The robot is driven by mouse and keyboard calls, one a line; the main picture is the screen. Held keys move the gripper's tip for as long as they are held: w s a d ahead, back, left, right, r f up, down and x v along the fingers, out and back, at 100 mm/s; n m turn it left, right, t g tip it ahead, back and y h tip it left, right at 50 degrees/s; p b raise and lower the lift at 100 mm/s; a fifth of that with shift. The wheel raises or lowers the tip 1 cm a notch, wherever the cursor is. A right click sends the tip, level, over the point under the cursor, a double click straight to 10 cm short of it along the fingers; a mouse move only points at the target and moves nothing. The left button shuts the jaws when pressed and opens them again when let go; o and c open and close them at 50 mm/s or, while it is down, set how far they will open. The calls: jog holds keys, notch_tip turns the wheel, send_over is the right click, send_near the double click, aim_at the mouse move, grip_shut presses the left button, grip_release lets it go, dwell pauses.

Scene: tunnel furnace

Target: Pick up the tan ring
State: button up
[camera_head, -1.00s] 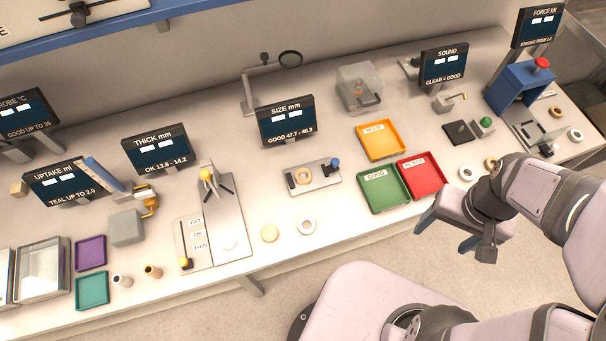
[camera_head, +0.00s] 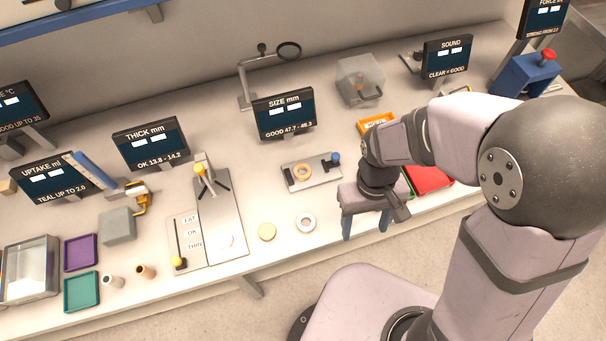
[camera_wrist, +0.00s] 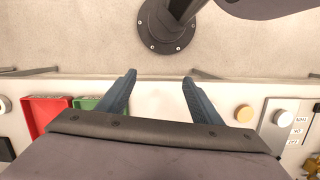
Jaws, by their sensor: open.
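A tan ring (camera_head: 295,172) lies flat on the grey plate of the size gauge, between a dark block and a blue-topped post. My gripper (camera_head: 366,225) is at the bench's front edge, to the right of and nearer than this ring, apart from it. Its two blue-grey fingers are spread and empty, and also show in the wrist view (camera_wrist: 158,80). I cannot make out the tan ring in the wrist view.
The red tray (camera_head: 430,178) and orange tray (camera_head: 370,121) are partly behind my arm; the green tray (camera_wrist: 92,103) shows in the wrist view. The size display (camera_head: 283,115) stands behind the gauge.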

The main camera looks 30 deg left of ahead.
jog(key=shift+n+t, duration=0.3)
jog(key=shift+n, duration=0.4)
jog(key=a+f, duration=0.1)
jog(key=a, duration=0.2)
jog(key=w+a+f, duration=0.1)
jog(key=a, duration=0.2)
jog(key=w+a+f, duration=0.1)
jog(key=a, duration=0.3)
jog(key=shift+f+b, duration=0.15)
jog(key=shift+b, duration=0.25)
jog(key=shift+m, duration=0.5)
jog(key=a, duration=0.1)
jog(key=w+a, duration=0.2)
jog(key=a, duration=0.1)
jog(key=shift+a, duration=0.1)
jog(key=w+a+r+m+t+y, duration=0.1)
jog(key=w+a+r+m, duration=0.4)
jog(key=m, duration=0.6)
jog(key=shift+w+a+r, duration=0.2)
jog(key=shift+a+r, duration=0.3)
jog(key=shift+a, duration=0.15)
jog(key=shift+f, duration=0.1)
